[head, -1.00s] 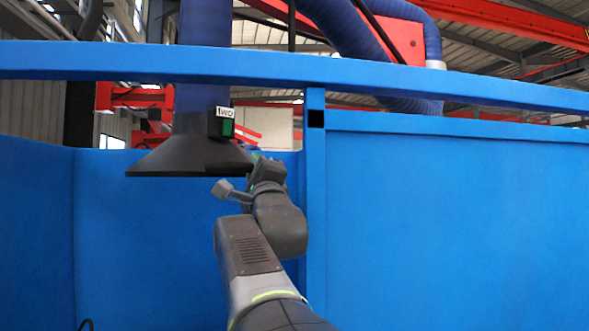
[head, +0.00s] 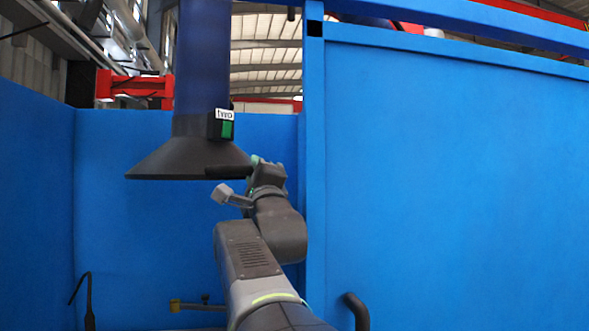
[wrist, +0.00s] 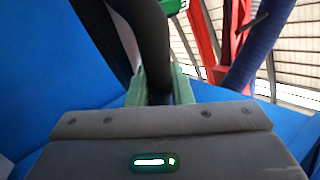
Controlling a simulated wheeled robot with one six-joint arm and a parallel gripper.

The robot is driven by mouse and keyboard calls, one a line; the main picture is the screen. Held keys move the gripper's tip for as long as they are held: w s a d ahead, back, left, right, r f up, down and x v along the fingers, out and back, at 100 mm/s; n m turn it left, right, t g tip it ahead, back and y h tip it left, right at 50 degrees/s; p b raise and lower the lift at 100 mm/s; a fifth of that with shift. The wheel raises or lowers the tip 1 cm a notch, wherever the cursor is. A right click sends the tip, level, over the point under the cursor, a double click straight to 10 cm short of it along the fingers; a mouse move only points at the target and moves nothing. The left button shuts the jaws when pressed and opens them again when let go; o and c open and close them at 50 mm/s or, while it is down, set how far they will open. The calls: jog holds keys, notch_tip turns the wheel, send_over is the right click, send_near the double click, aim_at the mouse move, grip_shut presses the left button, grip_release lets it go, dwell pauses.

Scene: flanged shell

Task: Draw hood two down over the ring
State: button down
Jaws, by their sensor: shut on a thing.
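Hood two (head: 190,158) is a dark flared hood under a thick blue duct (head: 202,60), with a "two" label and a green switch box (head: 221,125) on its neck. It hangs level in the left half of the head view. My gripper (head: 255,170) is at the hood's right rim. In the wrist view my green fingers (wrist: 158,88) are shut on a dark bar (wrist: 150,45), which seems to be the hood's handle. The grip itself is small and partly hidden in the head view. I cannot make out the ring in either view.
Blue walls stand behind and at the left, with a blue post (head: 315,150) and wide panel (head: 450,180) close to the right of my arm. Low down are a yellow-ended fitting (head: 190,305), a thin black bent rod (head: 88,300) and a dark curved pipe (head: 356,310).

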notch_tip(320, 180, down, 17)
jog(key=b, duration=1.3)
jog(key=c, duration=1.3)
grip_release()
